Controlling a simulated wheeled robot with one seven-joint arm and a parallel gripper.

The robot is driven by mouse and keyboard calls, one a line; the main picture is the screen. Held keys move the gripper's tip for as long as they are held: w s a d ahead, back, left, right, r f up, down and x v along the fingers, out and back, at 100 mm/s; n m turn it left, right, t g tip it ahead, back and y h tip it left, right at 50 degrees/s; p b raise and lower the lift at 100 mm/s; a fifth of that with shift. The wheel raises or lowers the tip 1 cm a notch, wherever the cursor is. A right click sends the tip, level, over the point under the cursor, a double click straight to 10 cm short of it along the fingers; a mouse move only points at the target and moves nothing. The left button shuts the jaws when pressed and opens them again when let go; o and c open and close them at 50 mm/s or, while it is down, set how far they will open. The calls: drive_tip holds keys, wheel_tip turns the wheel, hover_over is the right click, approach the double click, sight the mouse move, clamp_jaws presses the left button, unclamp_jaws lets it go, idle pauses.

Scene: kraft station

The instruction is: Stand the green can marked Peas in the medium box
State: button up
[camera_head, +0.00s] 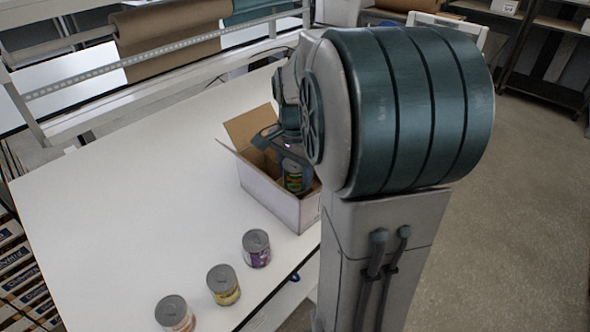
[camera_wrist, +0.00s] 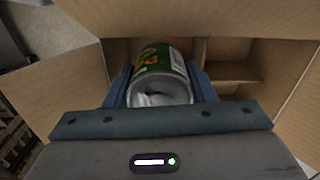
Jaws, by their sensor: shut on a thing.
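The green can (camera_wrist: 160,62) is between the two fingers of my gripper (camera_wrist: 160,88), which is shut on it. The can also shows in the head view (camera_head: 292,175), inside the open cardboard box (camera_head: 268,196). The wrist view shows the box walls (camera_wrist: 130,15) around the can and a cardboard divider beside it. I cannot tell whether the can's base touches the box floor. The lettering on the can is too small to read. My gripper (camera_head: 283,150) reaches down into the box, and my arm hides the box's right side.
Three other cans stand in a row along the table's front edge: a purple one (camera_head: 256,248), a yellow one (camera_head: 223,285) and an orange one (camera_head: 175,314). The white table (camera_head: 110,215) is clear left of the box. A rack with brown paper rolls (camera_head: 170,35) stands behind.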

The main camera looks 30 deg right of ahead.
drive_tip(key=shift+f+b, duration=1.6)
drive_tip(key=shift+f, duration=0.85)
drive_tip(key=o, duration=1.2)
drive_tip(key=shift+c, duration=0.2)
drive_tip(key=shift+r, duration=0.1)
wheel_tip(320, 180, up, 16)
drive_tip(key=p, duration=1.2)
drive_tip(key=shift+p, duration=0.35)
